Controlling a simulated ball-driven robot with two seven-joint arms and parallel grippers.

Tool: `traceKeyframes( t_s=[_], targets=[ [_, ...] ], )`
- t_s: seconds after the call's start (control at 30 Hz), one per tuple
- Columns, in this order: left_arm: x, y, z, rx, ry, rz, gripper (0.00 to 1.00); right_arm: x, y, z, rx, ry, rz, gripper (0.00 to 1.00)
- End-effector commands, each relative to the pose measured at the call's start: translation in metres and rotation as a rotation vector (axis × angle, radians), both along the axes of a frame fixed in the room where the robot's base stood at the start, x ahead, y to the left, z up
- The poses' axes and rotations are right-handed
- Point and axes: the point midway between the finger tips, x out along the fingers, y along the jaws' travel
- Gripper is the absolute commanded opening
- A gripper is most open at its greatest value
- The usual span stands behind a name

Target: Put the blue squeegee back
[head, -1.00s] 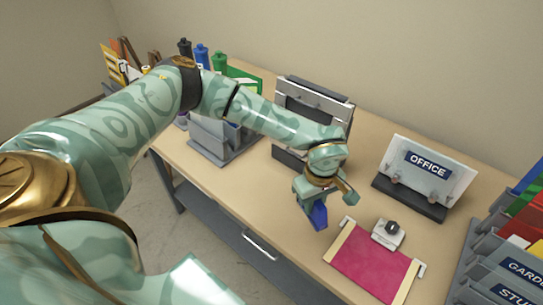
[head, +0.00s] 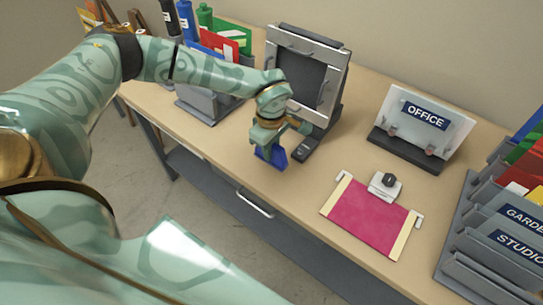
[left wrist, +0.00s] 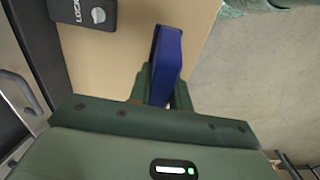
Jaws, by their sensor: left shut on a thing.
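The blue squeegee (head: 272,156) is between the fingers of my left gripper (head: 268,140), which is shut on it near the table's front edge. In the left wrist view the squeegee (left wrist: 166,60) sticks out beyond the fingertips (left wrist: 162,88) over the table. In the head view it is just left of the base of a dark, silver-framed stand (head: 306,75). Whether it touches the table I cannot tell. My right gripper is not in view.
A pink board (head: 370,217) with a grey-and-black clamp lies on the table (head: 300,190). An OFFICE sign (head: 424,118) stands behind it. A grey rack (head: 485,235) with GARDEN and STUDIO labels is at right. A grey organizer (head: 205,102) and several bottles are at back left.

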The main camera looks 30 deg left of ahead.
Motion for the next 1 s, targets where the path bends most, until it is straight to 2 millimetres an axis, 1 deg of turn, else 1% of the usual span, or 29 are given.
traceKeyframes(
  t_s=[0.03, 0.27, 0.43, 0.5, 0.7, 0.83, 0.87, 0.9, 0.93, 1.0],
  targets=[
    [0.004, 0.003, -0.008, 0.000, 0.001, 0.003, 0.00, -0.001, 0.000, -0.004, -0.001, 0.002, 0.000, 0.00],
    [0.015, 0.009, -0.023, 0.000, 0.000, 0.000, 0.00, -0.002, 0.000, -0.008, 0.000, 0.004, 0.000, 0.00],
    [0.015, 0.009, -0.050, -0.001, 0.002, -0.001, 0.00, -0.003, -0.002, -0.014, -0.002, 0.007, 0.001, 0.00],
    [0.015, 0.009, -0.052, -0.001, -0.001, -0.001, 0.00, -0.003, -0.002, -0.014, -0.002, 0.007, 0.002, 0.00],
    [0.015, 0.009, -0.051, -0.001, -0.001, -0.001, 0.00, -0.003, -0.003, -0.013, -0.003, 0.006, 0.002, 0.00],
    [0.015, 0.009, -0.055, -0.001, -0.001, 0.000, 0.00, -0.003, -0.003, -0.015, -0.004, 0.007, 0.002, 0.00],
    [0.015, 0.009, -0.054, -0.001, -0.001, 0.000, 0.28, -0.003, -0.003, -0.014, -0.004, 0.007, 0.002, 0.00],
    [0.015, 0.009, -0.054, -0.001, -0.001, 0.000, 0.39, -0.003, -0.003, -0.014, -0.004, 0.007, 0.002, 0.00],
    [0.015, 0.009, -0.054, -0.001, -0.001, 0.000, 0.42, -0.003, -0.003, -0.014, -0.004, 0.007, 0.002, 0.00],
    [0.015, 0.009, -0.054, -0.001, -0.001, 0.000, 0.42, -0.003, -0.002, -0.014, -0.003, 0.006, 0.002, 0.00]
  ],
)
